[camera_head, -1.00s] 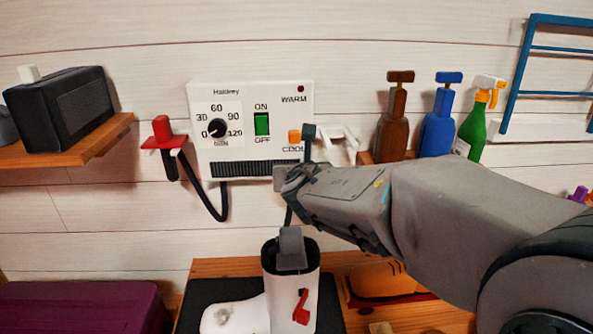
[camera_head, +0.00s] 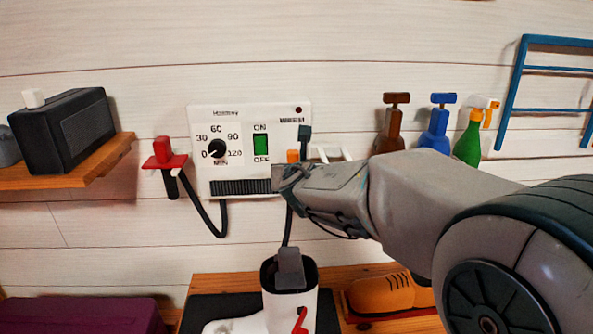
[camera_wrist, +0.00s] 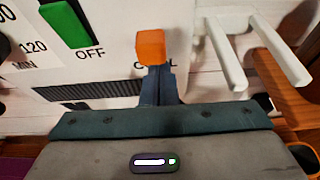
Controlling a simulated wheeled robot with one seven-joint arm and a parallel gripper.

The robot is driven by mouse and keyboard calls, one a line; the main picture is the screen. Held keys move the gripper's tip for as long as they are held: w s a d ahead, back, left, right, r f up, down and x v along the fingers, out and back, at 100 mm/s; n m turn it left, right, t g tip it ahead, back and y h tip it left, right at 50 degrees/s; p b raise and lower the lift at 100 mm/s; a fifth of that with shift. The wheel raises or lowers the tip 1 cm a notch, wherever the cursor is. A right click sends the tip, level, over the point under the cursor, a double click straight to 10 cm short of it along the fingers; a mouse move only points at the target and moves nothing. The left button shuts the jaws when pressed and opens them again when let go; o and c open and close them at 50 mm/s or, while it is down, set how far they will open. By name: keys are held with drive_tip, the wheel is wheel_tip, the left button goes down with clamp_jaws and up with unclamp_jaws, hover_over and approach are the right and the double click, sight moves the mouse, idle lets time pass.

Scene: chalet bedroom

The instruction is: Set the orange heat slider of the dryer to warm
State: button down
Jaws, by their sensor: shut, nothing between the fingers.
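The dryer (camera_head: 222,172) is a white wall box with a timer dial, a green ON/OFF switch and a dark grille. Its orange heat slider (camera_head: 293,156) sits low on the right side, near COOL and well below the WARM label. In the wrist view the slider (camera_wrist: 151,47) stands just beyond my fingertips (camera_wrist: 160,75), which partly cover the COOL label; whether they touch it I cannot tell. In the head view my shut, empty gripper (camera_head: 304,132) points upward, its dark tip overlapping the box right of and above the slider.
White prongs (camera_wrist: 245,50) stick out right of the slider. Brown (camera_head: 392,122), blue (camera_head: 438,128) and green (camera_head: 468,140) bottles stand farther right. A red-handled piece (camera_head: 164,153) with a black cord is at the left.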

drive_tip(key=shift+r, duration=0.1)
wheel_tip(320, 180, up, 6)
drive_tip(key=p, duration=0.4)
drive_tip(key=shift+p, duration=0.4)
drive_tip(key=b, duration=0.2)
approach(295, 143)
drive_tip(key=s+f, duration=0.3)
drive_tip(key=s, duration=0.2)
drive_tip(key=shift+w+r, duration=0.1)
drive_tip(key=shift+w, duration=0.1)
idle(0.3)
